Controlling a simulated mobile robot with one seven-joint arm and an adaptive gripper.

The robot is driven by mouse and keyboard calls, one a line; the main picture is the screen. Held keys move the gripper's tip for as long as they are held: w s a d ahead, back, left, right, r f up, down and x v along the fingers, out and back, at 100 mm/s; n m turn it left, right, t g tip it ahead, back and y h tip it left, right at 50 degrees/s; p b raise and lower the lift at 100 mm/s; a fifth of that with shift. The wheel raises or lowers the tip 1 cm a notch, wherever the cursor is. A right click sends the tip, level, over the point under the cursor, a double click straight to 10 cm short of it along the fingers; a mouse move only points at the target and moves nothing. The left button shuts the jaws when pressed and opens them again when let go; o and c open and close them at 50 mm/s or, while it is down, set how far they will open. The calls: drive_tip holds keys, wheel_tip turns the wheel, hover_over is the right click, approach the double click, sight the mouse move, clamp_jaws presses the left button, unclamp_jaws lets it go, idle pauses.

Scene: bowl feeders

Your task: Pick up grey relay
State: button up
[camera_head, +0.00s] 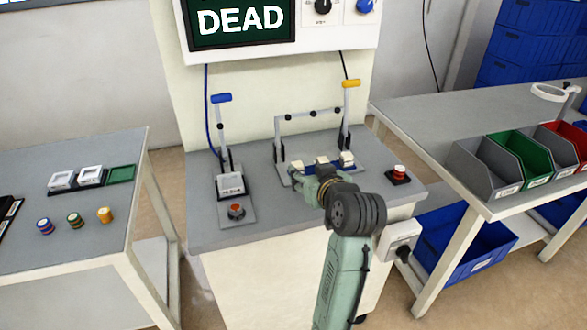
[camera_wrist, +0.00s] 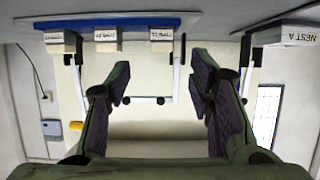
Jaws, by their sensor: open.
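I cannot pick out a grey relay for certain. Three small pale labelled blocks stand on a blue rail (camera_wrist: 215,22) at the top of the wrist view: a left one (camera_wrist: 54,42), a middle one (camera_wrist: 106,40) and a right one (camera_wrist: 161,39). Their labels are too small to read. In the head view the blue base (camera_head: 362,169) is partly hidden behind my arm. My gripper (camera_wrist: 162,88) is open and empty, its fingers spread apart near the blocks, with no block between them. In the head view it is over the middle of the bench (camera_head: 265,230).
A pale block labelled NEST A (camera_wrist: 298,37) also shows in the head view (camera_head: 230,186). Lever posts stand behind the blocks, with blue (camera_head: 221,98) and yellow (camera_head: 351,84) handles. A red button (camera_head: 399,171) is right. Side tables hold spools, frames and open bins (camera_head: 485,165).

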sight(298, 165)
drive_tip(key=p+x, duration=0.1)
drive_tip(key=x, duration=0.5)
drive_tip(key=shift+w+a+p, duration=0.2)
drive_tip(key=shift+w+p, duration=0.05)
drive_tip(key=shift+p, duration=0.05)
drive_tip(key=shift+c, duration=0.2)
clamp_jaws()
